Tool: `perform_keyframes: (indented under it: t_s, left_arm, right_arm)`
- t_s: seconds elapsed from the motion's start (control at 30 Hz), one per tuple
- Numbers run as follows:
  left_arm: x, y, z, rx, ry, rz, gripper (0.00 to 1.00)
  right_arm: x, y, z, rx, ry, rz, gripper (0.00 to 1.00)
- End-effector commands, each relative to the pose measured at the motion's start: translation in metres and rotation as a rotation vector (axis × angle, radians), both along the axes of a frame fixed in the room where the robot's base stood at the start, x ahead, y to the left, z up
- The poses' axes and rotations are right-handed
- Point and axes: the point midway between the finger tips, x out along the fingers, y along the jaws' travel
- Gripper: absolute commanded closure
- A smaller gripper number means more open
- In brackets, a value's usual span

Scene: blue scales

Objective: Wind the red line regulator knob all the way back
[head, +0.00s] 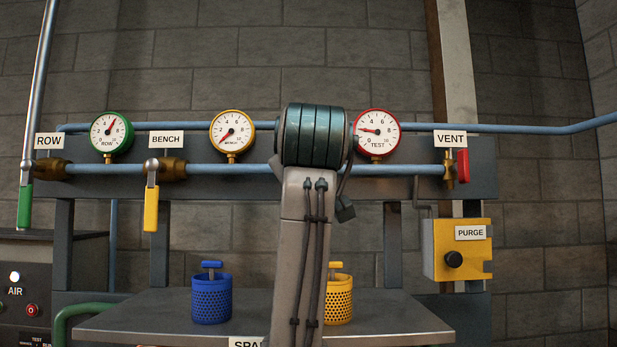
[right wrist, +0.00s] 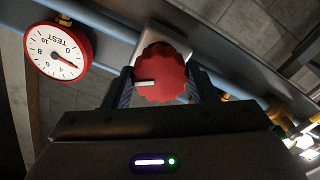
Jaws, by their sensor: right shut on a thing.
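The red line regulator knob (right wrist: 162,72) has a scalloped edge and a white mark pointing left in the right wrist view. My right gripper (right wrist: 162,88) is shut on it, one dark finger at each side. In the head view my right arm hides the knob and the gripper. The red-rimmed TEST gauge (head: 377,131) is just right of my arm, its needle pointing left near the 2. It also shows in the right wrist view (right wrist: 58,53), turned by the camera. My left gripper is not in view.
Green ROW gauge (head: 109,133) and yellow gauge (head: 231,132) stand left on the blue pipes. A green lever (head: 25,205), yellow lever (head: 151,208) and red VENT lever (head: 463,165) sit along the panel. Blue (head: 211,300) and yellow (head: 339,300) baskets stand on the shelf below.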

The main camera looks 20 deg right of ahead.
Motion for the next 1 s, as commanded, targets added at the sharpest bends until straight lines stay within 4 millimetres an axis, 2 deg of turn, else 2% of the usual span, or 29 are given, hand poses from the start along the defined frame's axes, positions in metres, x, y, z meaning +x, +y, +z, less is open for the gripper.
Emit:
perform_keyframes:
  t_s: [0.03, 0.5, 1.0]
  left_arm:
    - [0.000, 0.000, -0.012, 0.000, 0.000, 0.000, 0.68]
    - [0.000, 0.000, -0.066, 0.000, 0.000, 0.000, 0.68]
    - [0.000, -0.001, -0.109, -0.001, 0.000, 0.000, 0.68]
  right_arm:
    - [0.000, -0.001, -0.006, -0.041, 0.012, -0.002, 0.71]
    - [0.000, -0.001, -0.006, -0.471, 0.137, -0.001, 0.71]
    - [0.000, -0.001, -0.003, -0.851, 0.247, -0.001, 0.71]
